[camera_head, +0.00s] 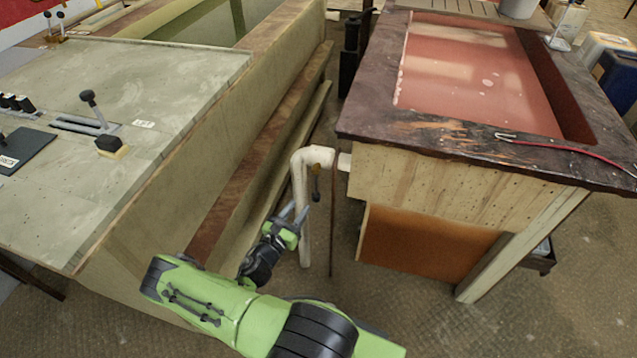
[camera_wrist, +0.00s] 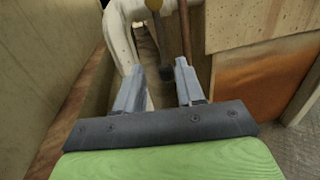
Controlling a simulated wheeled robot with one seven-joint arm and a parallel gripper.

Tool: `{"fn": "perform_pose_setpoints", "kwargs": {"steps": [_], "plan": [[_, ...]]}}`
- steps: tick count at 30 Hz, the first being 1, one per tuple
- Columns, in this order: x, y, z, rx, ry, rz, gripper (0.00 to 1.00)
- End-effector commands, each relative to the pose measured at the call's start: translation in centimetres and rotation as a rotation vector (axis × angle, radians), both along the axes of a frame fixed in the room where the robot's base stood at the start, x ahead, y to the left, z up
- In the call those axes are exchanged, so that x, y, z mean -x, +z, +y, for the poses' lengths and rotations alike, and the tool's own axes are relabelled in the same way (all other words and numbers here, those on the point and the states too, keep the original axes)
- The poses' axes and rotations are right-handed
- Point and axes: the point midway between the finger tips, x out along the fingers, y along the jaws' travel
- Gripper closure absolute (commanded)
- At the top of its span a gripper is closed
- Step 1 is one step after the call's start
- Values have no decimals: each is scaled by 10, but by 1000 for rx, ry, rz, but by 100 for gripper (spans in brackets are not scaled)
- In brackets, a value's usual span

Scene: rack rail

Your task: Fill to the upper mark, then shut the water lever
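A small lever (camera_head: 316,184) with a brass-coloured top hangs at the white pipe (camera_head: 304,230), which bends into the right-hand bench. In the wrist view, the lever's dark lower end (camera_wrist: 166,74) shows between and beyond my fingertips. My gripper (camera_head: 293,212) is open and empty, just left of and below the lever; in the wrist view its two fingers (camera_wrist: 159,76) stand apart. The bench holds a shallow red basin (camera_head: 470,75) with pale, shiny patches; I cannot tell its water level. No upper mark can be made out.
A thin brown rod (camera_head: 333,225) stands close right of the pipe. The left bench (camera_head: 165,75) carries a black-knobbed lever (camera_head: 88,98) in a slot and a black-and-yellow block (camera_head: 111,147). A red cable (camera_head: 570,152) lies on the right bench. A narrow floor gap separates the benches.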

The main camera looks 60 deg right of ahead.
Motion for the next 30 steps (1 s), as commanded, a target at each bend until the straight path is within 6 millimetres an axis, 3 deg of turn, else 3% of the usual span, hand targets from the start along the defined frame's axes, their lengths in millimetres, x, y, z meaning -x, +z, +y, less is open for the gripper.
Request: {"fn": "perform_pose_setpoints", "kwargs": {"steps": [9,15,19,26,30], "plan": [[5,-2,-82,1,-8,-7,62],[7,-2,-122,-1,-7,-8,62],[6,-1,-134,-1,-4,-4,62],[6,0,-136,-2,-4,-4,62],[6,0,-136,-2,-4,-4,79]]}}
